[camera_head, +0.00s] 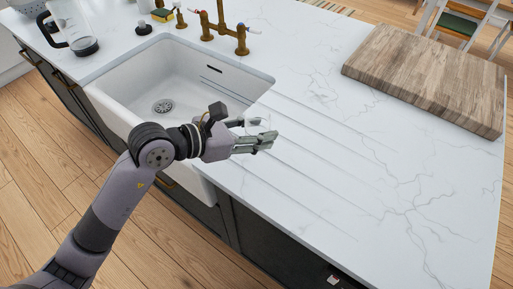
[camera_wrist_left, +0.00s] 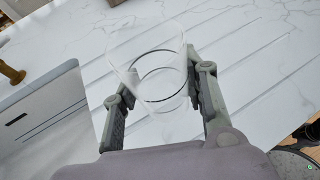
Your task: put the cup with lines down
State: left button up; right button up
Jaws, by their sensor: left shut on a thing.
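A clear glass cup (camera_wrist_left: 150,75) sits between the fingers of my left gripper (camera_wrist_left: 160,105) in the left wrist view. The gripper is shut on it. In the head view my left gripper (camera_head: 262,141) is over the grooved part of the white counter, just right of the sink, and the cup (camera_head: 257,124) shows faintly at its fingertips. My right gripper is not in view.
A white sink (camera_head: 165,75) with a drain lies left of the gripper, with brass taps (camera_head: 222,28) behind it. A wooden board (camera_head: 430,75) lies at the back right. A glass jug (camera_head: 72,28) stands far left. The marble counter (camera_head: 400,190) is clear at the front right.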

pick_arm(q)
notch_tip(320, 180, down, 6)
jog(key=shift+f, duration=0.4)
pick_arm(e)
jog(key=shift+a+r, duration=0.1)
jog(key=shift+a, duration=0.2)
pick_arm(q)
jog(key=shift+f, duration=0.15)
jog(key=o, duration=1.2)
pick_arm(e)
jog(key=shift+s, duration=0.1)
